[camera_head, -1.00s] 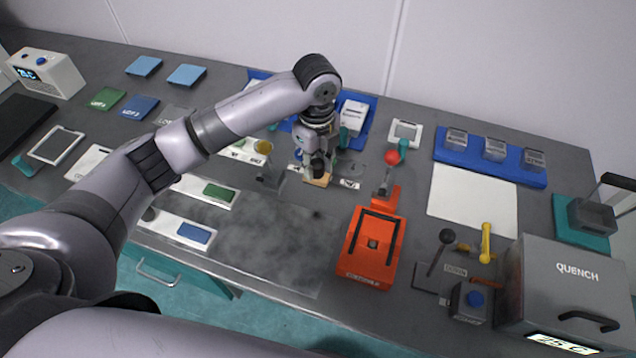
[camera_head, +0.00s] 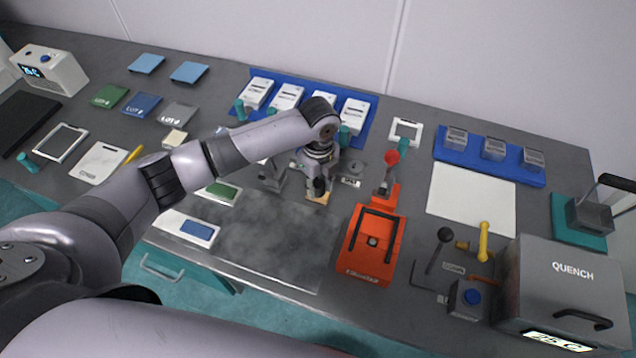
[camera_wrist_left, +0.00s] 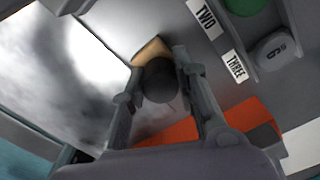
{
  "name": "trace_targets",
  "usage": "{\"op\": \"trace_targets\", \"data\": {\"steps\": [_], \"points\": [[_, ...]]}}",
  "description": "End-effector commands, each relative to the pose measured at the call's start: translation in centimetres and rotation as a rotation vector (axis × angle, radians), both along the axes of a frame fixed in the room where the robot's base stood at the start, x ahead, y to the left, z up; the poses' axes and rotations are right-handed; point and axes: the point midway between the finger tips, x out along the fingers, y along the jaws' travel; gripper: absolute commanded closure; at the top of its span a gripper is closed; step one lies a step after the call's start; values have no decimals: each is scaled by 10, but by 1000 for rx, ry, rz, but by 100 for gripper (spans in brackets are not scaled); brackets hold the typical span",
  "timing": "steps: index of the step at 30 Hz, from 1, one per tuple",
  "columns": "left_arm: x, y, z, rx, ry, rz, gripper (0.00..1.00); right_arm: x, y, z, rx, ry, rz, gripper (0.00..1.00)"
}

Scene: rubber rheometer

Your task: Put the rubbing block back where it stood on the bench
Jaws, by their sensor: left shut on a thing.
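The rubbing block is a small tan block (camera_head: 318,198) under a round dark knob. My left gripper (camera_head: 318,186) comes down on it from above, just behind the smudged grey plate (camera_head: 265,245). In the left wrist view, the fingers of my left gripper (camera_wrist_left: 160,85) are shut on either side of the dark knob (camera_wrist_left: 160,78). A corner of the tan block (camera_wrist_left: 150,52) shows beyond it, by the plate's edge. I cannot tell whether the block touches the surface below. My right gripper is not in view.
An orange device (camera_head: 370,245) with a black handle stands to the right of the block. Behind is a blue tray (camera_head: 371,105) with white boxes. The grey quench box (camera_head: 565,290) is at the right. A white sheet (camera_head: 470,198) lies bare.

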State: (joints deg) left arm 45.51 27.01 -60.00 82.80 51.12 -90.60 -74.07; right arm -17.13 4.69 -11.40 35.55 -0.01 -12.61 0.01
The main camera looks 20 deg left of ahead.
Motion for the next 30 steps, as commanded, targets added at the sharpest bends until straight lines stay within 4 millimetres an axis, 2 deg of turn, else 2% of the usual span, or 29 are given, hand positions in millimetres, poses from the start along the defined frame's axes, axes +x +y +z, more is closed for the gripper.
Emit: {"op": "trace_targets", "data": {"steps": [1,2,10,18,22,26,30], "points": [[0,0,-2,0,1,0,99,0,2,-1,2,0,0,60],[0,0,-2,0,1,0,71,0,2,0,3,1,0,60],[0,0,-1,0,1,0,53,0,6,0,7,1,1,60],[0,0,-1,0,1,0,53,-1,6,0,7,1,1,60],[0,0,5,0,-1,1,53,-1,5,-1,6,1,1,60],[1,0,25,-1,-3,0,53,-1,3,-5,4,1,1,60],[2,-1,56,-2,-6,0,53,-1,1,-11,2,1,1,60]]}}
